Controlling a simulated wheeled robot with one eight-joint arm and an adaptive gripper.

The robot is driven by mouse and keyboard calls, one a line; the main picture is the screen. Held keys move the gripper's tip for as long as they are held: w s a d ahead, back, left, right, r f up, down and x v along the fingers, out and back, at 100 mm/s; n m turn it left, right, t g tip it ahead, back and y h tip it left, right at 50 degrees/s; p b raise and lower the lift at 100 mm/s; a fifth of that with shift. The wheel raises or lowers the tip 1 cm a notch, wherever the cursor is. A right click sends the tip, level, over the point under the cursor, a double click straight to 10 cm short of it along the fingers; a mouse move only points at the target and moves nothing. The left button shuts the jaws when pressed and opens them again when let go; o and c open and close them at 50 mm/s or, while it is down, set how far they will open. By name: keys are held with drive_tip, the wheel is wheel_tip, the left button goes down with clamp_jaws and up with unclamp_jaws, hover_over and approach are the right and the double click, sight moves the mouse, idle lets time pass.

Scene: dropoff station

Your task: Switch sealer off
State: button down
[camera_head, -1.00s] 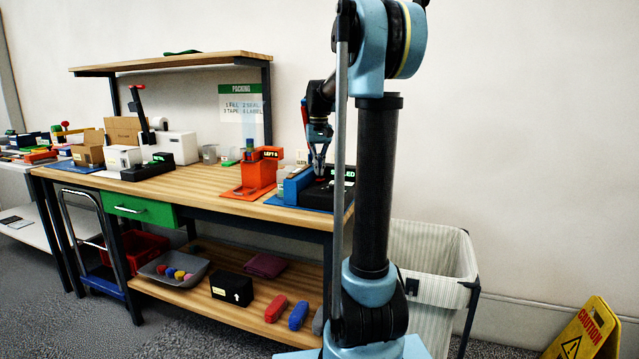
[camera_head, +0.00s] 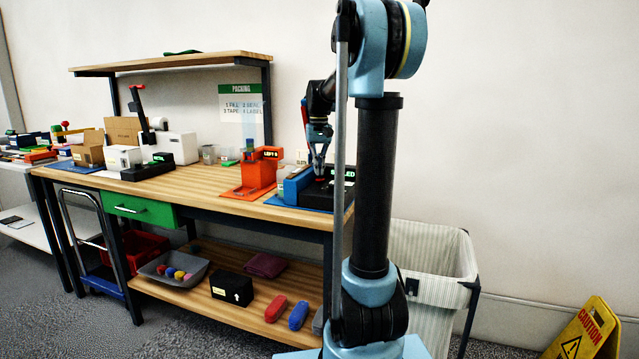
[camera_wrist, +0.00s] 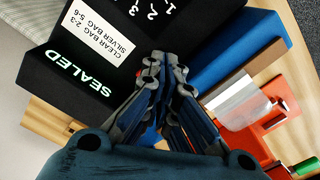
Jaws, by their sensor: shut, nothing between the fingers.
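In the head view the sealer (camera_head: 322,199) stands at the right end of the wooden bench, partly hidden by my arm. A blue part (camera_wrist: 222,62) lies along one side of it. My gripper (camera_head: 318,176) points down at the sealer; in the wrist view my gripper (camera_wrist: 167,62) is shut and empty, its tips over the sealer's edge. I cannot tell whether the tips touch it. A switch is not clearly visible; the fingers may cover it.
An orange dispenser (camera_head: 260,176) stands left of the sealer. A black box (camera_head: 147,171), cartons and a white machine (camera_head: 178,147) stand farther left on the bench (camera_head: 205,186). A striped bin (camera_head: 430,262) is at the right.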

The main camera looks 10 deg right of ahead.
sight(319, 179)
drive_tip(key=shift+f, duration=1)
idle(1.0)
drive_tip(key=shift+r, duration=3.5)
